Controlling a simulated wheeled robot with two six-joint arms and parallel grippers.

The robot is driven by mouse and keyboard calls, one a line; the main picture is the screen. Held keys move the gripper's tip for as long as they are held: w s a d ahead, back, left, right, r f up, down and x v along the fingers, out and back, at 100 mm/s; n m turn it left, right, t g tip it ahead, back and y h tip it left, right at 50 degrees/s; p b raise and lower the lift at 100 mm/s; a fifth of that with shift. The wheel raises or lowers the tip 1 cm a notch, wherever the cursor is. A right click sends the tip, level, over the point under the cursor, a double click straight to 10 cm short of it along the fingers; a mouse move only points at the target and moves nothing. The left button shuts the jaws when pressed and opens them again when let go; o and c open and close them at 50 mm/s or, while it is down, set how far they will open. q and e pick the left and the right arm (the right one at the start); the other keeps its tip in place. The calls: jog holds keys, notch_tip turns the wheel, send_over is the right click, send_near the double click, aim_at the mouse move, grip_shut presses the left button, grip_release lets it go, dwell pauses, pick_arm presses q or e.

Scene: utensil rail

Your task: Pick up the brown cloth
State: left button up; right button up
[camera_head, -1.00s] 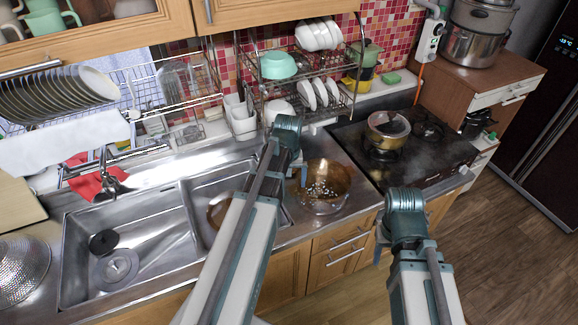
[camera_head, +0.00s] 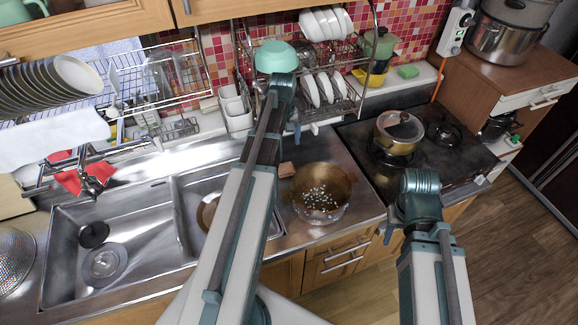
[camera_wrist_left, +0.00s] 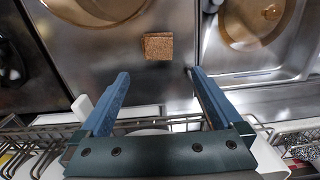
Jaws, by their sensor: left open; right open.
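The brown cloth (camera_head: 287,169) is a small folded square on the steel counter, between the sink and the glass bowl. In the left wrist view the cloth (camera_wrist_left: 158,46) lies flat, just beyond the fingertips and roughly centred between them. My left gripper (camera_wrist_left: 159,72) is open and empty, with its two blue fingers spread wider than the cloth. In the head view my left arm hides most of that gripper. My right gripper (camera_head: 390,232) hangs in front of the counter's front edge, mostly hidden behind its own wrist, away from the cloth.
An amber glass bowl (camera_head: 322,192) stands close beside the cloth. The steel sink (camera_head: 140,232) lies to the left. A lidded pot (camera_head: 398,135) sits on the black stove at right. The wire dish rack (camera_head: 330,112) rises behind the counter.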

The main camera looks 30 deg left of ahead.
aim_at(286, 167)
pick_arm(q)
notch_tip(286, 167, down, 9)
jog(key=b, duration=0.8)
jog(key=shift+r+b, duration=0.15)
jog(key=shift+b, duration=0.2)
jog(key=f+b, duration=0.5)
jog(key=shift+w+d+f, duration=0.1)
jog(key=shift+d, duration=0.15)
jog(key=c, duration=1.3)
jog(key=shift+o, duration=0.2)
jog(key=shift+r, duration=0.25)
